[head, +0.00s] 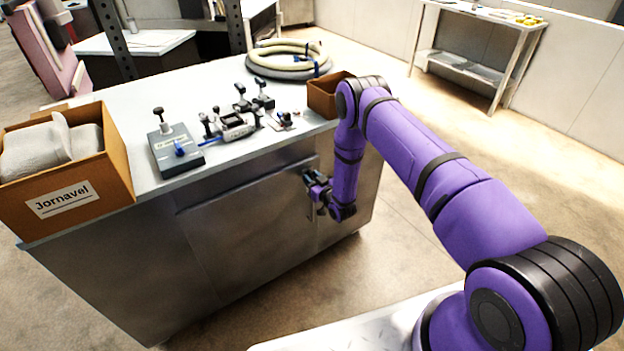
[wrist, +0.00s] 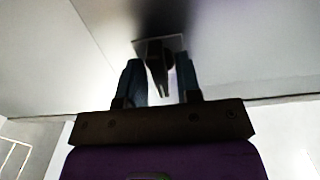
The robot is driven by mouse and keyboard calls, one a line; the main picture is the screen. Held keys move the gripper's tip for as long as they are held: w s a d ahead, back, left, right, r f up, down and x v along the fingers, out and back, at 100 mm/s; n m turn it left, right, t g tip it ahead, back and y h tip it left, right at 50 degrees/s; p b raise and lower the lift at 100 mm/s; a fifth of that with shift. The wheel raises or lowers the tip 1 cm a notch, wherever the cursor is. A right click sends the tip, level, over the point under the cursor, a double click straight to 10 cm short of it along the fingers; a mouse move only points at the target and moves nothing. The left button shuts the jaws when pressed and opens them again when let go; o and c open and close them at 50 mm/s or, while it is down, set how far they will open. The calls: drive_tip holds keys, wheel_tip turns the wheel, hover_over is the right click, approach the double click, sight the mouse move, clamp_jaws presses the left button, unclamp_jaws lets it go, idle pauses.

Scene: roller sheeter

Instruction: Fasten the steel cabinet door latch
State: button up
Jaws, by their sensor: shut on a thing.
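The steel cabinet (head: 110,265) stands under the white worktop, with its metal front facing me. In the head view my gripper (head: 314,190) is at the right part of this front, against the steel. The wrist view shows a dark latch (wrist: 156,50) on a small square plate on the pale panel. My gripper (wrist: 158,66) has one finger on each side of the latch's dark, tapering handle and is shut on it. In the head view the gripper hides the latch. The latch's exact engagement cannot be told.
The worktop (head: 225,175) carries an orange box (head: 65,210) of grey cloth, a grey switch box (head: 175,150), several clamps (head: 235,125), a coiled hose (head: 288,62) and a brown bin (head: 325,97). Floor to the right is open, with a side table (head: 480,30) behind.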

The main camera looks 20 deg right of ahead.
drive_tip(key=o, duration=0.6)
drive_tip(key=shift+s, duration=0.1)
drive_tip(key=v, duration=1)
drive_tip(key=shift+s+d, duration=0.15)
drive_tip(key=shift+s, duration=0.15)
